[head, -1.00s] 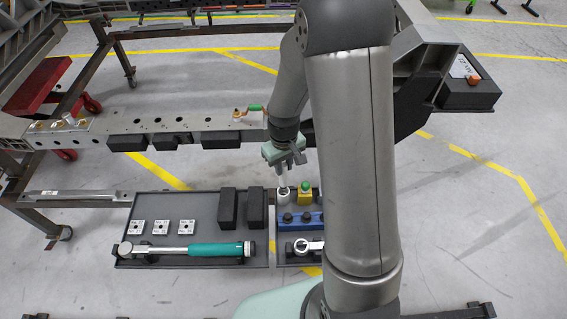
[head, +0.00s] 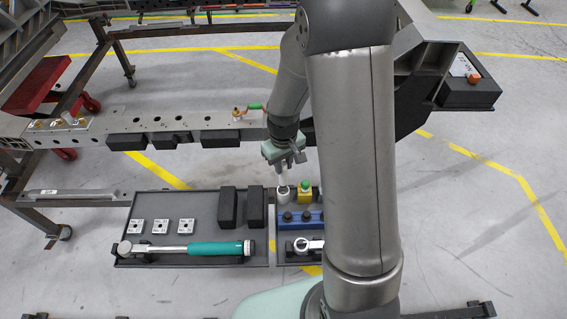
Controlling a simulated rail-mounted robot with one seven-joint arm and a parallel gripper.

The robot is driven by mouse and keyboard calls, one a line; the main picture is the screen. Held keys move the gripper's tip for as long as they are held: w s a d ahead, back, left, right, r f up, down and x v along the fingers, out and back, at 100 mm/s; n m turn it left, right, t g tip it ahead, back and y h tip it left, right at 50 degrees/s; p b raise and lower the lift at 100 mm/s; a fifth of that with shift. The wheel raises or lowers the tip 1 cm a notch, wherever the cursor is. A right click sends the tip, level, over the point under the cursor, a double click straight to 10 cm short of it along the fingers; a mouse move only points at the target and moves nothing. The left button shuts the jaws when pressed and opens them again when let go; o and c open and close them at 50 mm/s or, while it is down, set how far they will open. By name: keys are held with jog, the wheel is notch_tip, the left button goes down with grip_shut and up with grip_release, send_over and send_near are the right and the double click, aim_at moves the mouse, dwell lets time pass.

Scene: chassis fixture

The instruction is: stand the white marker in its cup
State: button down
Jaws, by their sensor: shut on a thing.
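My gripper (head: 283,160) is over the back of the right-hand tray, pointing down. It is shut on the white marker (head: 282,179), a thin white stick below the jaws. The marker looks close to upright. Its lower end is at the mouth of the small white cup (head: 283,196), which stands at the tray's back left corner. I cannot tell how deep the marker's tip sits in the cup. My arm hides the right part of this tray.
A yellow-and-green block (head: 304,192) stands close right of the cup. A blue holder (head: 297,219) is in front. The left tray (head: 180,208) holds black blocks (head: 227,207) and a teal-handled torque wrench (head: 215,248). A grey beam (head: 190,122) runs behind.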

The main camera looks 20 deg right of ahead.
aim_at(283, 176)
jog(key=shift+f, duration=0.1)
jog(key=shift+f+b, duration=2.5)
jog(key=shift+f, duration=0.5)
jog(key=c, duration=1.2)
grip_release()
jog(key=shift+o, duration=0.2)
jog(key=shift+r, duration=0.1)
notch_tip(283, 176, up, 8)
jog(key=p, duration=0.6)
jog(key=shift+r, duration=0.5)
